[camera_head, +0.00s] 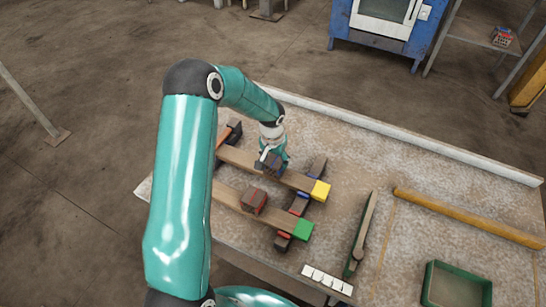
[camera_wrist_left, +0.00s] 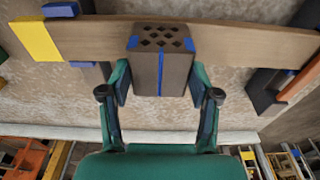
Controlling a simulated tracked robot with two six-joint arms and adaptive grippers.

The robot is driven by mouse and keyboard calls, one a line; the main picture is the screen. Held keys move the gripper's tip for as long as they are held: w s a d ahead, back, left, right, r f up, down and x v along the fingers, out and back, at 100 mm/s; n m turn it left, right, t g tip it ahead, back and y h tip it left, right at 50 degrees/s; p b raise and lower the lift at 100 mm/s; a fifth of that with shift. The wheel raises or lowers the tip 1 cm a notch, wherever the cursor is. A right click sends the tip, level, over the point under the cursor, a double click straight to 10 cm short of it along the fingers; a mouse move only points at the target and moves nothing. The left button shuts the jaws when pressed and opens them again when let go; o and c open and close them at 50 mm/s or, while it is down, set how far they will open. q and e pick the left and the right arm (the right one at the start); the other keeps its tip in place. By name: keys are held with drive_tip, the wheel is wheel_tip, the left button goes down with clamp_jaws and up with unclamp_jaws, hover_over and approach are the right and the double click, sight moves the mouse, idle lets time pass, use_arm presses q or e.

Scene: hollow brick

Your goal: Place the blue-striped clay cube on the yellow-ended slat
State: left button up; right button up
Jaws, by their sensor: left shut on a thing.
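The blue-striped clay cube (camera_wrist_left: 161,68) is brown with a grid of holes in one face and blue marks. My left gripper (camera_wrist_left: 160,88) is shut on it, one finger on each side. In the head view my left gripper (camera_head: 270,160) is over the middle of the yellow-ended slat (camera_head: 297,180), with the dark cube (camera_head: 267,169) low between its fingers. In the wrist view the cube overlaps the slat (camera_wrist_left: 230,42), whose yellow end (camera_wrist_left: 35,40) is at the left. I cannot tell whether cube and slat touch. My right gripper is out of view.
A green-ended slat (camera_head: 270,220) lies nearer, bearing a red-marked cube (camera_head: 253,201). Both slats rest on dark supports (camera_head: 290,221). A green-and-brown tool (camera_head: 360,235), a yellow bar (camera_head: 465,217), white tiles (camera_head: 327,280) and a green tray (camera_head: 455,287) are to the right on the table.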

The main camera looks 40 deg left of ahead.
sight(273, 164)
use_arm(q)
drive_tip(key=o, duration=1.2)
drive_tip(key=shift+c, duration=0.2)
drive_tip(key=shift+r, duration=0.1)
wheel_tip(273, 164, up, 12)
drive_tip(key=s, duration=0.1)
drive_tip(key=shift+s+d, duration=0.2)
drive_tip(key=shift+d, duration=0.05)
